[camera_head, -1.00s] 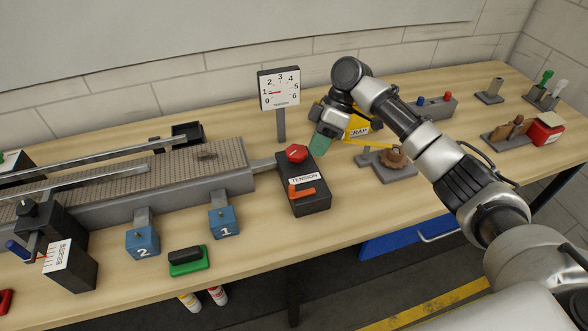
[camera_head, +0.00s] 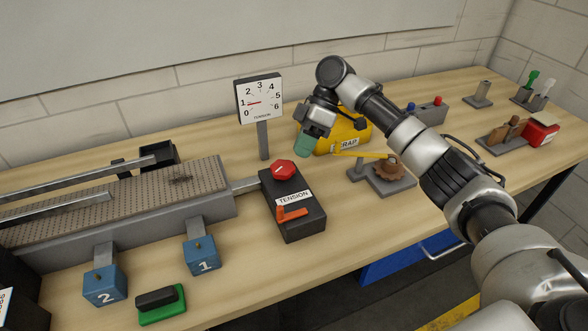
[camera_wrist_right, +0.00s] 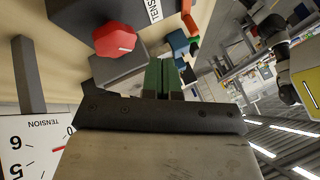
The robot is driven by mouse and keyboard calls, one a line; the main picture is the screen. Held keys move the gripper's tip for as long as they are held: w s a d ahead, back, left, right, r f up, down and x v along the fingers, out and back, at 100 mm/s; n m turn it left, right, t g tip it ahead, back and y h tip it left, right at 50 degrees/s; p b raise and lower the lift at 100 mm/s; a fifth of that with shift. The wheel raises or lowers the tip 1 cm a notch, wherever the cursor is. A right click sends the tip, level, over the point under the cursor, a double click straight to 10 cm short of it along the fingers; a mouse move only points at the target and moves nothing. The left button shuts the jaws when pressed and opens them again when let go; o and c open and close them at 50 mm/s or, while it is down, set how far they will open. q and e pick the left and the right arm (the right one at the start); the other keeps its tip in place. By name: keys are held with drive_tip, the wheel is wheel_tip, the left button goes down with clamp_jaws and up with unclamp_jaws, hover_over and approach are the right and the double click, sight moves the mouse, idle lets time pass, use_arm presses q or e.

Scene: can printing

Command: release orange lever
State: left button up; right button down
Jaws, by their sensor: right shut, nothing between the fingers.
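The orange lever (camera_head: 292,212) sits on the front part of the black tension box (camera_head: 305,228), below the white TENSION label. A red knob (camera_head: 284,169) is on the back part of the same box. My right gripper (camera_head: 303,148) is behind and a little right of the red knob, above the table, apart from the lever. Its green fingers (camera_wrist_right: 164,78) are together and empty in the right wrist view. My left gripper is not in view.
The tension gauge (camera_head: 259,98) stands behind the box, its needle near 1. A yellow scrap bin (camera_head: 345,133) and a brown gear fixture (camera_head: 389,172) are to the right.

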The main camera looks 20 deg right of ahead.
drive_tip(key=p+x, duration=0.2)
drive_tip(key=x, duration=0.6)
drive_tip(key=shift+s+a+f, duration=0.15)
drive_tip(key=s, duration=0.1)
drive_tip(key=s+a+p, duration=0.1)
drive_tip(key=p, duration=0.1)
drive_tip(key=shift+s+a+f, duration=0.1)
drive_tip(key=shift+s+a, duration=0.15)
drive_tip(key=shift+s, duration=0.15)
drive_tip(key=shift+s+a+f, duration=0.1)
drive_tip(key=shift+s+a, duration=0.1)
drive_tip(key=shift+s, duration=0.25)
